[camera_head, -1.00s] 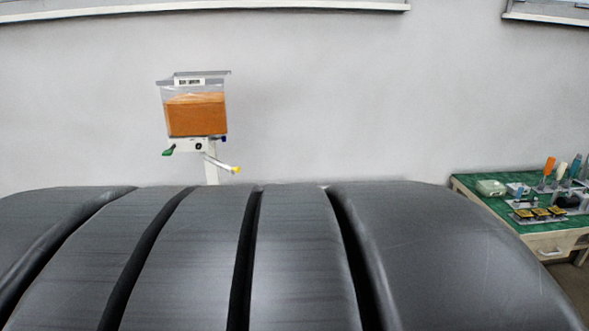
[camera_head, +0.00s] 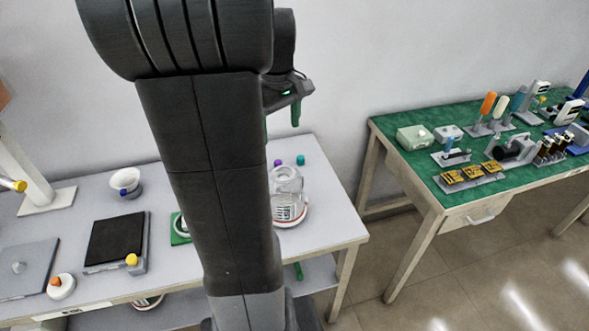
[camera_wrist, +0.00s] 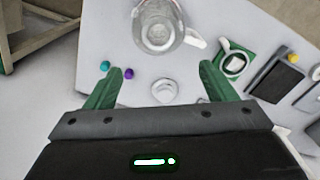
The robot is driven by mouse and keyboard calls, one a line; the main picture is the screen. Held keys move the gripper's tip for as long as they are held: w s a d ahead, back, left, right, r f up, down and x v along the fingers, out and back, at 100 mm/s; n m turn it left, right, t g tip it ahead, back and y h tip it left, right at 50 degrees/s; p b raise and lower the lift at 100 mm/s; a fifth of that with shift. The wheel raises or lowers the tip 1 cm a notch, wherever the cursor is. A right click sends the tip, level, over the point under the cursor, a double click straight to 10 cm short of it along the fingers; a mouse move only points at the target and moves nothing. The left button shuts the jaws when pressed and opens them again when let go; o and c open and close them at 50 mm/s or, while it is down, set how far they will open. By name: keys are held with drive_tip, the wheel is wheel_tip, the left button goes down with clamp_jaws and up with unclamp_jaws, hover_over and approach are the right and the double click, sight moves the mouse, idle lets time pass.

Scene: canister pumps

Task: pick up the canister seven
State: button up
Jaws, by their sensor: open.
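A clear vessel with a pale handle (camera_wrist: 158,26) shows at the top of the wrist view, apparently the same one. I cannot read a number on it, so I cannot tell whether it is canister seven. My gripper (camera_wrist: 155,70) is open, its green fingers spread and nothing between them. In the head view, my gripper is above the table's back edge, partly hidden by my arm. My arm also hides the table's middle.
A purple cap (camera_head: 277,162) and a teal cap (camera_head: 300,160) lie behind the vessel. A small white round piece (camera_wrist: 165,89) lies below the vessel in the wrist view. A green-topped table (camera_head: 400,170) stands right.

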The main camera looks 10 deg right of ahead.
hover_over(283, 178)
drive_tip(key=f, duration=0.8)
drive_tip(key=shift+w+f, duration=0.1)
drive_tip(key=shift+w, duration=0.2)
drive_tip(key=shift+s+d+f, duration=0.1)
drive_tip(key=shift+s+f, duration=0.05)
drive_tip(key=shift+f, duration=1.2)
drive_tip(key=shift+s+f, duration=0.1)
drive_tip(key=shift+f, duration=1.25)
drive_tip(key=shift+c, duration=0.5)
drive_tip(key=c, duration=1.4)
